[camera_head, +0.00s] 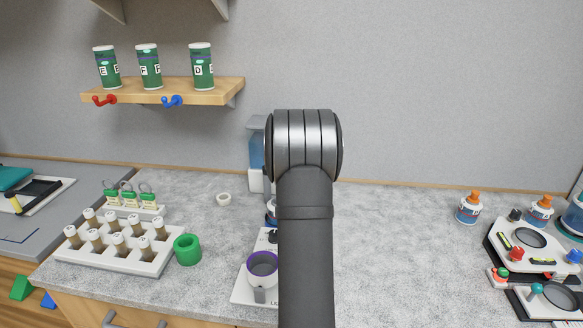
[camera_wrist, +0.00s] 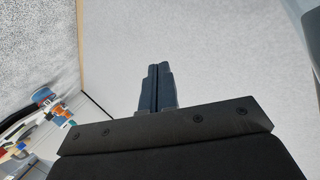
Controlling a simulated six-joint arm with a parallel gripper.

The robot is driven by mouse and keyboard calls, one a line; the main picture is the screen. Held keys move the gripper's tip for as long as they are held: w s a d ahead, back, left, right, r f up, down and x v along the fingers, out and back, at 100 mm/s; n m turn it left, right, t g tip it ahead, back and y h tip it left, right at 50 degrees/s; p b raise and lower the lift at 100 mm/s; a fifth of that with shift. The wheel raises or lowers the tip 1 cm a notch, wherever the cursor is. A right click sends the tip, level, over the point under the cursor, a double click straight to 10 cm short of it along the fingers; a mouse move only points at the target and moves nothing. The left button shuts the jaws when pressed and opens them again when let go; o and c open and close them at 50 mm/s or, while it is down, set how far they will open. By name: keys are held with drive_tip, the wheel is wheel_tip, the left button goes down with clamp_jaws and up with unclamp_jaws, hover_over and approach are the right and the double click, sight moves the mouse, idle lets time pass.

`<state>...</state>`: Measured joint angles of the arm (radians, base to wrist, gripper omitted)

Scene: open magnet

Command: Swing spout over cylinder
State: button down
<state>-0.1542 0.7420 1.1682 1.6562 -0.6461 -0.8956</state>
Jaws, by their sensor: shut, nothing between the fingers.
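In the head view my arm stands upright in the middle, and my gripper is hidden. In the wrist view my gripper (camera_wrist: 157,68) is shut and empty, with its dark fingers together against a plain pale background. A white cup with a purple rim (camera_head: 262,264) stands on a white base plate (camera_head: 243,290) left of my arm. Behind it, a blue and white dispenser-like thing (camera_head: 256,150) is partly covered by my arm. A dark and blue part (camera_head: 271,212) shows between them. I cannot make out which part is the spout or the cylinder.
Green cans (camera_head: 149,68) stand on a wooden shelf (camera_head: 220,89). Panels with knobs (camera_head: 530,245) and orange-capped bottles (camera_head: 469,208) are at right. The counter right of my arm (camera_head: 400,250) is clear.

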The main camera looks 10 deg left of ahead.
wheel_tip(320, 180, down, 9)
drive_tip(key=w+d+n+y, duration=0.2)
drive_tip(key=d+n+y, duration=0.15)
drive_tip(key=y, duration=0.45)
drive_tip(key=s+a+r+n+g+y, duration=0.1)
drive_tip(key=s+r+n+g+y, duration=0.2)
drive_tip(key=s+y, duration=0.5)
drive_tip(key=s+a+r+n+g+y, duration=0.1)
drive_tip(key=s+r+n+g+y, duration=0.15)
drive_tip(key=s+y, duration=0.5)
drive_tip(key=a+f, duration=0.1)
drive_tip(key=a, duration=1)
drive_tip(key=shift+w+a+n, duration=0.2)
drive_tip(key=shift+a+n, duration=0.1)
drive_tip(key=shift+a, duration=0.1)
drive_tip(key=shift+h, duration=0.25)
